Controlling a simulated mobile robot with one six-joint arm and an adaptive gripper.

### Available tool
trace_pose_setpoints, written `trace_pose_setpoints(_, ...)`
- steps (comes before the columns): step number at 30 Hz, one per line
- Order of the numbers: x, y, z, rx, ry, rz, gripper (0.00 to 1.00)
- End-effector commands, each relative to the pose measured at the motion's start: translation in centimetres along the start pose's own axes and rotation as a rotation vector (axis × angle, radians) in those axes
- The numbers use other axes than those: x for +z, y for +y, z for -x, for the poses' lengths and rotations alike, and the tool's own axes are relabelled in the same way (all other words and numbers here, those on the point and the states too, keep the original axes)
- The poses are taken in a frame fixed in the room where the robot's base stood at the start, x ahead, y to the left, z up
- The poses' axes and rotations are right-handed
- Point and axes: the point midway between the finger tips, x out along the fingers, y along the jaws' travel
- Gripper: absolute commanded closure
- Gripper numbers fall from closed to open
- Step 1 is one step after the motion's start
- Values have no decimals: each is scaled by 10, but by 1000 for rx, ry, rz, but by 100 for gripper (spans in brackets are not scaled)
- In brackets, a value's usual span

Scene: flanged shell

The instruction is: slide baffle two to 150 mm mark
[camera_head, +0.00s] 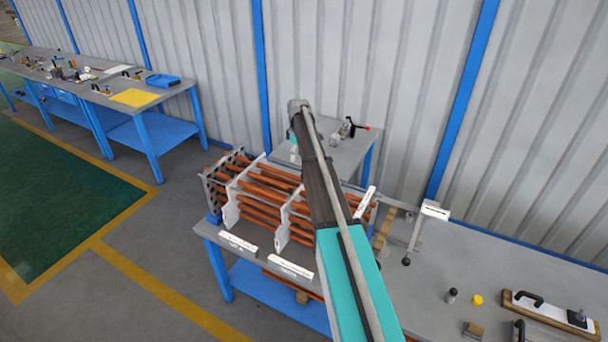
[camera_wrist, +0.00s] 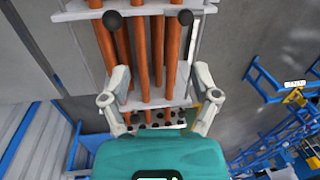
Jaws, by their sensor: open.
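A bundle of copper-coloured tubes (camera_head: 262,211) lies on a grey bench, passing through several pale upright plates. Two plates, the left one (camera_head: 232,200) and the middle one (camera_head: 284,222), show clearly in the head view; which is baffle two I cannot tell. In the wrist view one pale plate (camera_wrist: 75,12) crosses the top, with another (camera_wrist: 134,105) below it and the tubes (camera_wrist: 142,60) between. My gripper (camera_wrist: 148,18) is open, its dark fingertips apart over the upper plate; contact is unclear. The gripper is hidden in the head view. No 150 mm mark is readable.
A perforated end plate (camera_head: 212,190) stands at the bundle's left. White labels (camera_head: 237,243) sit along the bench's front edge. A T-shaped tool (camera_head: 412,238), a yellow cap (camera_head: 477,299) and a board with a black handle (camera_head: 550,310) lie right. A small table (camera_head: 335,152) stands behind.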

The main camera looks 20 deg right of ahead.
Motion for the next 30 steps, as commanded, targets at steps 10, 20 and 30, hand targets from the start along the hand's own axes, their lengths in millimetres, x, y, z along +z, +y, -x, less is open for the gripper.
trace_pose_setpoints(10, -1, 79, 13, -38, 1, 128, 22)
trace_pose_setpoints(20, 0, 79, 14, -39, 1, 135, 22)
trace_pose_setpoints(30, -1, 79, 7, -39, 1, 134, 22)
